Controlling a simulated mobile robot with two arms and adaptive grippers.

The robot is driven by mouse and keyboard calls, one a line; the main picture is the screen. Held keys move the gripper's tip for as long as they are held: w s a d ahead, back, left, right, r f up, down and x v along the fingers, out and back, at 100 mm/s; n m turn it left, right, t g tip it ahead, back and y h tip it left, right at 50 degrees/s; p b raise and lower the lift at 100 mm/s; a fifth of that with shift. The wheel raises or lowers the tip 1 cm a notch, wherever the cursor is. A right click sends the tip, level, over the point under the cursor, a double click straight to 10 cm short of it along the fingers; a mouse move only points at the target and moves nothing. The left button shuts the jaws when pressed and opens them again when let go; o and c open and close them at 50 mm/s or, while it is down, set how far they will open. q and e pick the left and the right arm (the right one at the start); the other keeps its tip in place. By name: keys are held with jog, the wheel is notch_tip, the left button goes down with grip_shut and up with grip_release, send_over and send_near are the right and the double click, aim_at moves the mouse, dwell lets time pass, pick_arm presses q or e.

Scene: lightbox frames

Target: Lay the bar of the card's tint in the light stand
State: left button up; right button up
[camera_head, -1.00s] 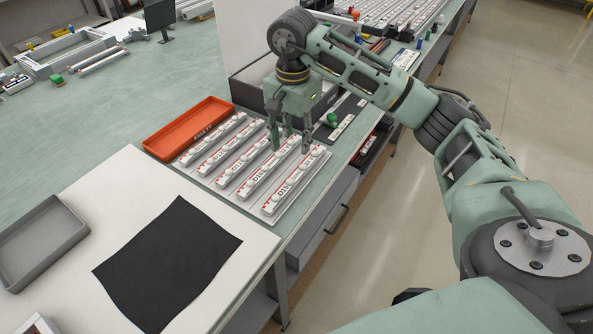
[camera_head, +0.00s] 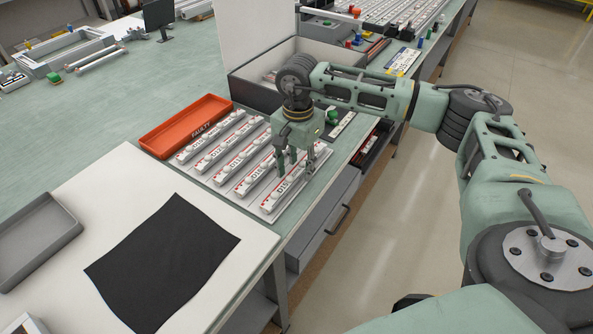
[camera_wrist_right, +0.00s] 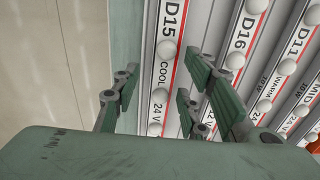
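Several white light bars with red-edged labels lie side by side on the bench. The bar D15 (camera_head: 276,200) is at the end nearest the bench edge; its label in the right wrist view (camera_wrist_right: 158,82) reads "COOL" and "24 V". The bar D16 (camera_head: 251,181) lies beside it, then the bar D11 (camera_head: 234,163). My right gripper (camera_head: 296,164) is open and empty above the D15 end of the row; its fingers (camera_wrist_right: 160,85) stand apart over bar D15. I cannot make out which object is the light stand or read the tint on a card. My left gripper is out of view.
An orange tray marked "FAULTY" (camera_head: 187,127) lies behind the bars. A black cloth (camera_head: 162,262) lies on the white board (camera_head: 80,204), with a grey tray (camera_head: 38,238) at left. An open dark box (camera_head: 262,92) stands behind the gripper. A frame (camera_head: 66,53) lies far left.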

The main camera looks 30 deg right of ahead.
jog(key=shift+c, duration=0.5)
grip_shut()
